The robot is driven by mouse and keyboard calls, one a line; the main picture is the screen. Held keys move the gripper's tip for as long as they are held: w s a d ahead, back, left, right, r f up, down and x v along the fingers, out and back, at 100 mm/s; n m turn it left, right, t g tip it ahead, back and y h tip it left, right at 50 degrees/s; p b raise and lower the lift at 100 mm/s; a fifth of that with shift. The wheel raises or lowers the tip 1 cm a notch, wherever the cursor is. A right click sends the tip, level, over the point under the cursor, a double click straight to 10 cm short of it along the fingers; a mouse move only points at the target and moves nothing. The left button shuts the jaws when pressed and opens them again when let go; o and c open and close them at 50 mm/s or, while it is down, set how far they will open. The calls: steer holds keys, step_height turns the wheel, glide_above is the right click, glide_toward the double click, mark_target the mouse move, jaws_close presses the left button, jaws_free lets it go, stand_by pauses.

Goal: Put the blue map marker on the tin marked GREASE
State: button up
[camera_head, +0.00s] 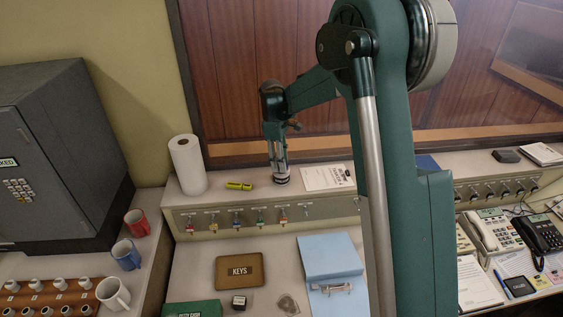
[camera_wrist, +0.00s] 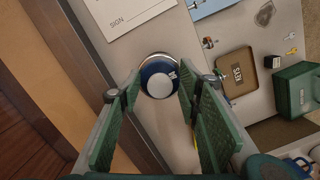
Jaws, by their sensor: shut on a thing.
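My gripper (camera_head: 280,168) points down over the back shelf, close above a small round dark-and-pale tin (camera_head: 281,181). In the wrist view its two green fingers (camera_wrist: 158,88) are closed on a round blue thing with a pale round top, which I take to be the blue map marker (camera_wrist: 159,84). A silvery rim (camera_wrist: 155,56) shows just beyond it, apparently the tin's. The fingers and marker hide most of the tin, and I cannot read GREASE on it. I cannot tell whether marker and tin touch.
On the shelf stand a paper roll (camera_head: 188,165), a yellow-green object (camera_head: 238,186) and a sign-in sheet (camera_head: 328,177). Keys hang along the shelf front. Below lie a KEYS box (camera_head: 240,270) and a blue folder (camera_head: 330,256). The wood-panelled wall is close behind.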

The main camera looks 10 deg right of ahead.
steer(key=o, duration=0.9)
steer(key=shift+r, duration=0.15)
steer(key=r, duration=0.4)
steer(key=a+r, duration=0.1)
steer(key=r, duration=0.7)
steer(key=shift+w+a, duration=0.15)
steer(key=shift+w, duration=0.2)
steer(key=shift+s, duration=0.1)
